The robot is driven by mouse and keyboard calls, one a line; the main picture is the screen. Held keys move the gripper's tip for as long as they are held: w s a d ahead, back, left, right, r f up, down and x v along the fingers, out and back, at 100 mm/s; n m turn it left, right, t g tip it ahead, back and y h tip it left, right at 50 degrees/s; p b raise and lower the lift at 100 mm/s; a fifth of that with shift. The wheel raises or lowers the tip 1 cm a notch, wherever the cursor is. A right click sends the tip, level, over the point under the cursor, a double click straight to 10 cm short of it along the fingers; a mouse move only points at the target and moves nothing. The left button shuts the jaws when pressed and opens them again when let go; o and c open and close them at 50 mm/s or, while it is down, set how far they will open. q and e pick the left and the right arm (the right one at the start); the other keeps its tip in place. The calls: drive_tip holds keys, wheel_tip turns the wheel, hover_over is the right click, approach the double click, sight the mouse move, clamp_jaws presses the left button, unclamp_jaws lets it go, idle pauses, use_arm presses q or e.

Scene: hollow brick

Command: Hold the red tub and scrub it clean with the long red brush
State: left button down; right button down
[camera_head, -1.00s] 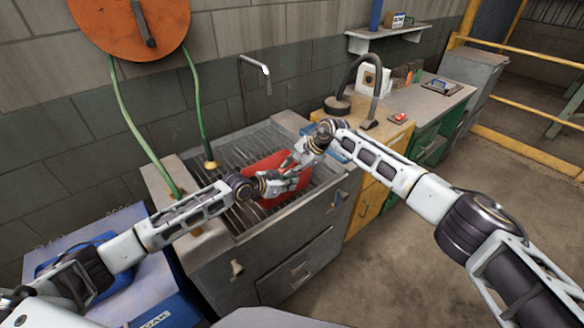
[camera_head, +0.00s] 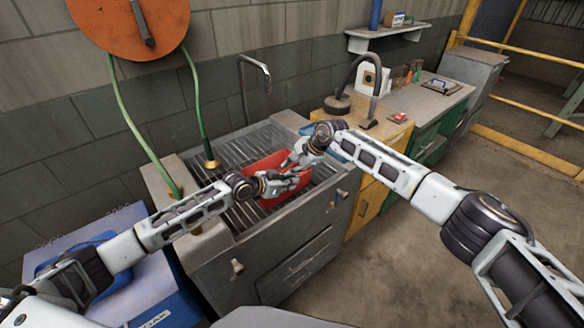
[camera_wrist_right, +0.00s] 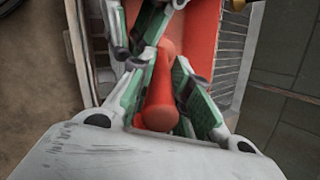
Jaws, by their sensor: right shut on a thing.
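The red tub (camera_head: 262,165) sits on the slatted sink top and also fills the upper middle of the right wrist view (camera_wrist_right: 198,35). My left gripper (camera_head: 286,184) is at the tub's near side; its fingers overlap the tub, and I cannot tell whether they are closed on its wall. My right gripper (camera_head: 291,159) is over the tub. In the right wrist view its green-padded fingers are shut around the red handle of the long brush (camera_wrist_right: 160,92). The brush's bristle end is hidden. The left gripper's fingers (camera_wrist_right: 137,35) show close beside the handle there.
The slatted sink top (camera_head: 233,150) has bare room left of the tub. A thin tap (camera_head: 254,62) stands behind it, and a green hose (camera_head: 192,105) hangs at its left. A workbench (camera_head: 432,97) with several items lies to the right.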

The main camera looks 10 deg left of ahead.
drive_tip(key=shift+n+g, duration=0.4)
drive_tip(key=shift+g, duration=0.1)
drive_tip(key=s+a, duration=0.1)
drive_tip(key=s, duration=0.1)
drive_tip(key=s+a, duration=0.2)
drive_tip(key=shift+s+a+f, duration=0.1)
drive_tip(key=shift+s+a, duration=0.05)
drive_tip(key=shift+a, duration=0.15)
drive_tip(key=shift+w+d, duration=0.5)
drive_tip(key=shift+w, duration=0.15)
drive_tip(key=shift+w+d, duration=0.45)
drive_tip(key=shift+w, duration=0.2)
drive_tip(key=shift+w+d, duration=0.1)
drive_tip(key=shift+w, duration=0.1)
drive_tip(key=shift+w+d+r, duration=0.2)
drive_tip(key=shift+w+d, duration=0.4)
drive_tip(key=shift+w, duration=0.25)
drive_tip(key=shift+w+d+r, duration=0.15)
drive_tip(key=shift+w+d, duration=0.45)
drive_tip(key=shift+w, duration=0.2)
drive_tip(key=shift+w, duration=0.1)
drive_tip(key=shift+w+d+f, duration=0.1)
drive_tip(key=shift+w+d, duration=0.95)
drive_tip(key=shift+w, duration=0.25)
wheel_tip(320, 180, up, 6)
